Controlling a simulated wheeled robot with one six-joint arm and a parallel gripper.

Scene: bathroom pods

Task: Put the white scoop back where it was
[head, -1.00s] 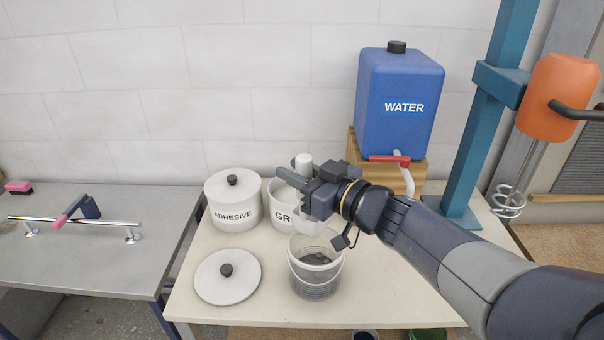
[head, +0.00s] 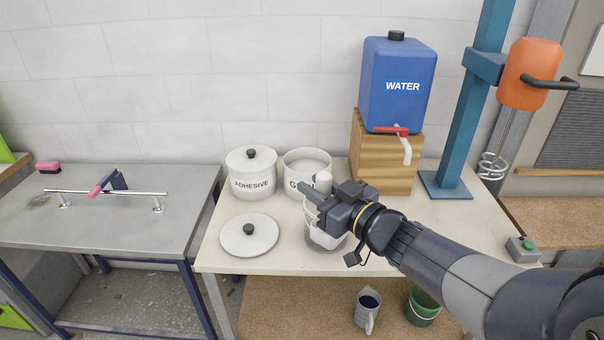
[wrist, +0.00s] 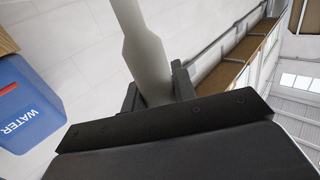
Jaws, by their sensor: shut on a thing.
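The white scoop is in my gripper (head: 318,193). Its pale handle (head: 323,182) stands up between the jaws, and the handle also fills the top middle of the wrist view (wrist: 147,55). The scoop's lower part is mostly hidden by the gripper, in front of or over the grey-white bucket (head: 325,242). I cannot tell whether it is inside the bucket. The open white tub (head: 292,165), its label partly hidden and starting with "G", stands just behind the gripper with pale contents.
The white ADHESIVE tub (head: 251,170) stands to the left, lidded. A loose lid (head: 270,238) lies in front of it. The blue WATER container (head: 398,85) sits on a wooden block (head: 385,160) behind my arm. A grey jug (head: 367,312) and green bucket (head: 422,306) stand below.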

